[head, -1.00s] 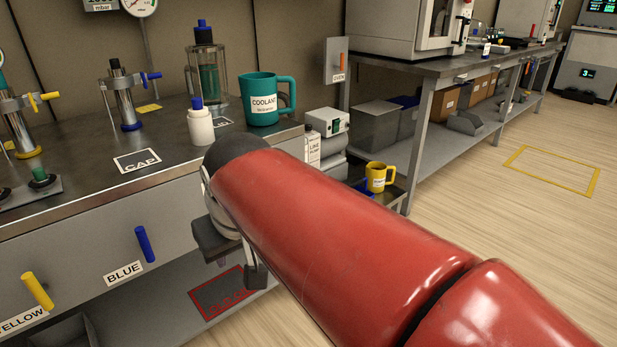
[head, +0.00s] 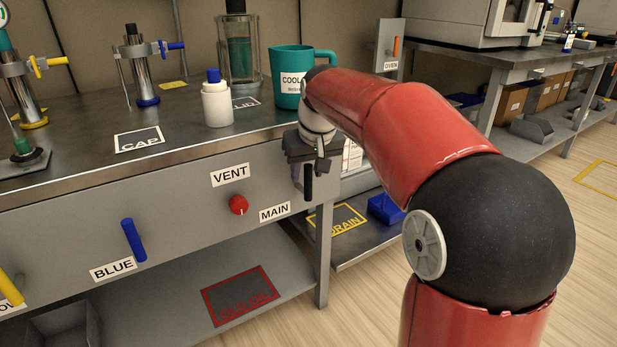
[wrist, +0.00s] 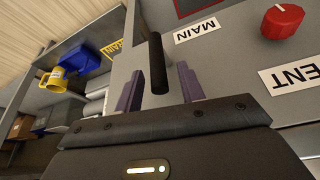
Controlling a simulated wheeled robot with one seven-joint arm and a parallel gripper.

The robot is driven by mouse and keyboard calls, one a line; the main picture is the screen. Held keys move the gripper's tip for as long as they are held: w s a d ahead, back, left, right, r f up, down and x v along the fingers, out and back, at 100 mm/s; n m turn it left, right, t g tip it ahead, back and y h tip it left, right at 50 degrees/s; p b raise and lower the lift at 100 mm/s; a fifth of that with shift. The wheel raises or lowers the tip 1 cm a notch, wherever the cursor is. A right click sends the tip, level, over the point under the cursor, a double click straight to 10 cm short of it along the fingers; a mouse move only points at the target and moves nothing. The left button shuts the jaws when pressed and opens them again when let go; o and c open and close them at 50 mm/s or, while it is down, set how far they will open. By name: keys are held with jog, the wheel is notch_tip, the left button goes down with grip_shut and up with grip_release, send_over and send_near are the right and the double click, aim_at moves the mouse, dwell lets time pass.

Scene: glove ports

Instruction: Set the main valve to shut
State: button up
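The main valve's black bar handle (head: 308,181) stands out from the grey bench front, just right of the MAIN label (head: 275,213). It hangs about upright in the head view. In the wrist view the handle (wrist: 156,62) shows between the two purple-grey fingers of my gripper (wrist: 160,88). The fingers are apart, with a gap on each side of the handle, so my gripper is open. In the head view my gripper (head: 306,160) is at the handle's upper end, and its fingers are mostly hidden. I cannot tell how deep the handle lies between them.
A red VENT knob (head: 238,205) sits left of the main handle. Further left is a blue handle (head: 134,240). The teal coolant mug (head: 289,90) and white bottle (head: 216,102) stand on the bench above. A blue bin (head: 386,209) is on the low shelf to the right.

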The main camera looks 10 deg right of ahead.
jog(key=shift+x, duration=0.85)
grip_shut()
